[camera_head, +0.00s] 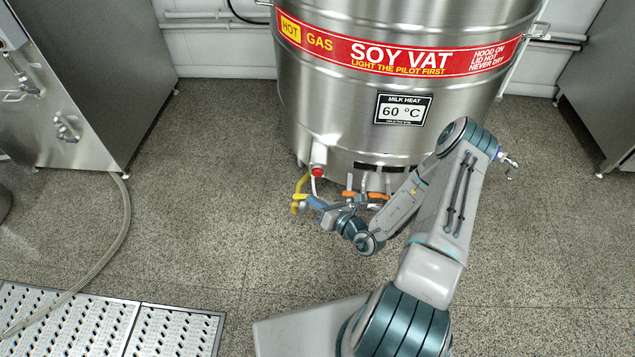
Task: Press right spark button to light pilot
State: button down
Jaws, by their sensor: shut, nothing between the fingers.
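The steel soy vat (345,100) stands at the back centre, with burner fittings low on its front. A red button (318,171) on a pale housing shows at the lower left of these fittings. No second spark button can be made out; the right part of the fittings is partly behind my arm. My gripper (316,203) is small in view, low in front of the vat, just right of the yellow pipe and below the red button. It is shut and empty. Whether its tips touch anything cannot be told.
A yellow pipe (298,197) and orange handles (380,195) crowd the area around my gripper. A fitting with a blue ring (505,158) sticks out right of my elbow. A steel cabinet (100,80) with a hose (127,215) stands at left. The speckled floor is open at right.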

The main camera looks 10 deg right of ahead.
aim_at(318, 172)
jog(key=f, duration=0.1)
jog(key=f+m+h, duration=0.1)
jog(key=f, duration=0.1)
jog(key=shift+d+m+t, duration=0.3)
jog(key=shift+d, duration=0.1)
jog(key=w+d+b, duration=0.2)
jog(key=w+b, duration=0.1)
jog(key=w, duration=0.5)
jog(key=shift+w+d, duration=0.15)
jog(key=shift+d, duration=0.2)
jog(key=shift+w+r, duration=0.1)
jog(key=shift+w, duration=0.05)
dwell(1.6)
jog(key=shift+w+d, duration=0.1)
jog(key=shift+w, duration=0.1)
